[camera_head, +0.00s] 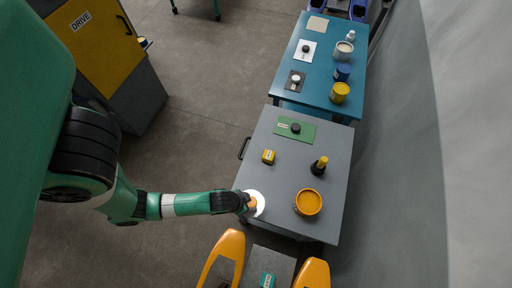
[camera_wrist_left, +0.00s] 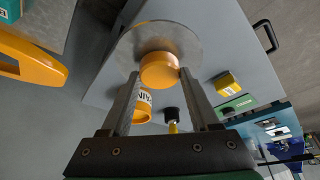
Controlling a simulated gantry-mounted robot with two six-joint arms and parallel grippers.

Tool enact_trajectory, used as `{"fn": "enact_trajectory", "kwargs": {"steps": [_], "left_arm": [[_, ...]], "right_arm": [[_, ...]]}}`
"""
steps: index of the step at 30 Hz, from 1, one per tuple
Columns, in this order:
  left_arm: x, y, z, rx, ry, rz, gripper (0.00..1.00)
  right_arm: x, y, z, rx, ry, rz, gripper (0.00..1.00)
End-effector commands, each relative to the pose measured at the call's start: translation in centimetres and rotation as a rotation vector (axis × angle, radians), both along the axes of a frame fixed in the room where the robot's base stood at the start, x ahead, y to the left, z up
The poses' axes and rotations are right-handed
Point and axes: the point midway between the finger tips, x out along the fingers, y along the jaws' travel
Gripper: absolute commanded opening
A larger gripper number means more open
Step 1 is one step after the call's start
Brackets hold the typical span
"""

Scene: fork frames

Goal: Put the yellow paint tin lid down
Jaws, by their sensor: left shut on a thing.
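The yellow paint tin lid is a pale round disc (camera_head: 258,204) with an orange-yellow knob (camera_wrist_left: 160,70). In the head view it is at the near left edge of the grey table (camera_head: 285,165). My left gripper (camera_head: 249,203) is shut on the knob, with one finger on each side in the left wrist view. The disc lies beyond the knob; I cannot tell whether it touches the table. The orange-yellow paint tin (camera_head: 308,203) stands to the right of the lid, and partly shows behind a finger in the wrist view (camera_wrist_left: 142,106). My right gripper is not in view.
The blue table (camera_head: 318,65) behind holds several tins and mats.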

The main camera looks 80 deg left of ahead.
Motion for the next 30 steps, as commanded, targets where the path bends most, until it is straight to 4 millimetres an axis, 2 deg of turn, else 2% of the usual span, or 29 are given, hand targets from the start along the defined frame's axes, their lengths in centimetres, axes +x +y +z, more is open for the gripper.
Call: {"fn": "enact_trajectory", "kwargs": {"steps": [1,4,6,10,18,24,30], "left_arm": [[0.5,1.1,-0.9,0.0,-0.004,0.014,0.06],[1.7,3.1,-1.8,0.0,-0.005,0.014,0.06],[2.3,4.3,-4.3,0.0,-0.003,0.01,0.06],[3.2,5.9,-5.8,-0.001,0.0,0.005,0.06],[3.7,6.8,-7.0,0.0,-0.001,-0.002,0.06],[3.9,7.1,-10.1,0.0,0.0,-0.003,0.06],[3.9,7.0,-10.3,0.0,-0.001,-0.003,0.06]], "right_arm": [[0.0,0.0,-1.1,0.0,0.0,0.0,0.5],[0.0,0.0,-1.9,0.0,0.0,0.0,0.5],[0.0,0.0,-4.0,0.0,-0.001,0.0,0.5],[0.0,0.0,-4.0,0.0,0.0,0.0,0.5],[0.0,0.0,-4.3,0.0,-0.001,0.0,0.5],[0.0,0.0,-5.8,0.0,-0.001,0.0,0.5],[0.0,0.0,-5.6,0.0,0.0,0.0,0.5]]}}
